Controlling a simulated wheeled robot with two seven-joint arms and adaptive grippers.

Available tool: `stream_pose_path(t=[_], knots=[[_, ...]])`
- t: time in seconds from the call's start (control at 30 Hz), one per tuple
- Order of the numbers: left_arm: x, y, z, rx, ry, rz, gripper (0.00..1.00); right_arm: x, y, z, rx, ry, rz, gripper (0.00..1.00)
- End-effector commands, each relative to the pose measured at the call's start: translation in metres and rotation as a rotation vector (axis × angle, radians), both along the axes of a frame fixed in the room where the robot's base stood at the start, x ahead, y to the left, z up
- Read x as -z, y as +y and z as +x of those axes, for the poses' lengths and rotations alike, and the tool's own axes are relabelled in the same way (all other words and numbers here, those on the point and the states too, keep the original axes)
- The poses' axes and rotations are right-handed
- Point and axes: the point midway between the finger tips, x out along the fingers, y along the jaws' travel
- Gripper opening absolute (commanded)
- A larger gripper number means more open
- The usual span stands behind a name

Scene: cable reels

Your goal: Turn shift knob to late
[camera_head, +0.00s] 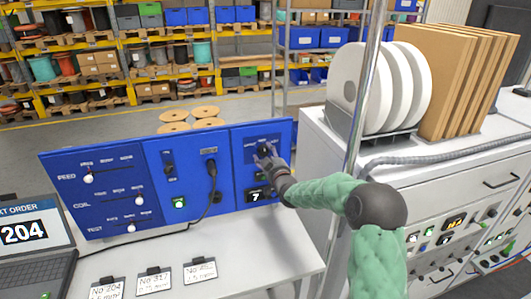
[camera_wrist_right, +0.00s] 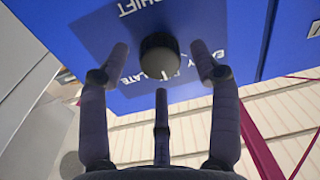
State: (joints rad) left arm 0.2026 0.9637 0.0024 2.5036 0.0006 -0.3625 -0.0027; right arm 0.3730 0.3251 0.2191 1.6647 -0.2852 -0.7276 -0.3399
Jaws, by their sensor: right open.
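The shift knob (camera_wrist_right: 160,52) is a dark round knob on the blue panel (camera_head: 248,185), with a white mark on its rim at the lower side in the right wrist view. A SHIFT label (camera_wrist_right: 140,8) is above it there; the LATE label (camera_wrist_right: 130,82) is at its lower left, and another label at its right is partly hidden. My right gripper (camera_wrist_right: 161,62) is open, its fingers spread around the knob with visible gaps at both sides. In the head view my right gripper (camera_head: 267,160) covers most of the knob. My left gripper is not in view.
A counter (camera_head: 258,250) with label cards (camera_head: 153,280) and a laptop (camera_head: 40,240) lies before the panel. A cable (camera_head: 213,190) hangs from the middle panel. A metal post (camera_head: 362,100) and a cabinet with white reels (camera_head: 345,75) stand to the right, close to my right arm.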

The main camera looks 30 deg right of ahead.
Motion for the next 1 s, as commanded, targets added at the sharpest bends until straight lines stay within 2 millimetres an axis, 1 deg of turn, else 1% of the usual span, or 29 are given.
stream_pose_path(t=[0.1,0.2,0.5,0.57,0.6,0.67,0.7,0.87,1.0], knots=[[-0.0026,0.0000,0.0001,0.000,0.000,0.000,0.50,0.0004,-0.0011,0.0080,-0.001,0.001,0.001,0.63],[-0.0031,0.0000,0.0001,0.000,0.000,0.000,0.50,-0.0001,-0.0020,0.0111,0.000,0.001,0.000,0.63],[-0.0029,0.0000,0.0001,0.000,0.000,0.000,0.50,0.0006,-0.0022,0.0120,0.000,0.001,0.001,0.63],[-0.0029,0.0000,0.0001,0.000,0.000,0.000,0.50,0.0006,-0.0022,0.0120,0.000,0.001,0.001,0.46],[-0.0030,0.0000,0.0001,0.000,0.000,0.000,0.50,0.0006,-0.0022,0.0120,0.000,0.001,0.000,0.35],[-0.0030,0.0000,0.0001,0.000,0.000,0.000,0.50,0.0006,-0.0022,0.0119,0.000,0.001,0.000,0.18],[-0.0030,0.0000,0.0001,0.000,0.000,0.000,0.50,0.0006,-0.0022,0.0119,0.000,0.001,0.000,0.07],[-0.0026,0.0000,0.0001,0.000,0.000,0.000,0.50,0.0007,-0.0021,0.0118,0.000,0.001,0.001,0.07],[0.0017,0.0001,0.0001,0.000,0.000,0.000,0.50,0.0014,-0.0021,0.0118,0.000,-0.004,0.014,0.07]])
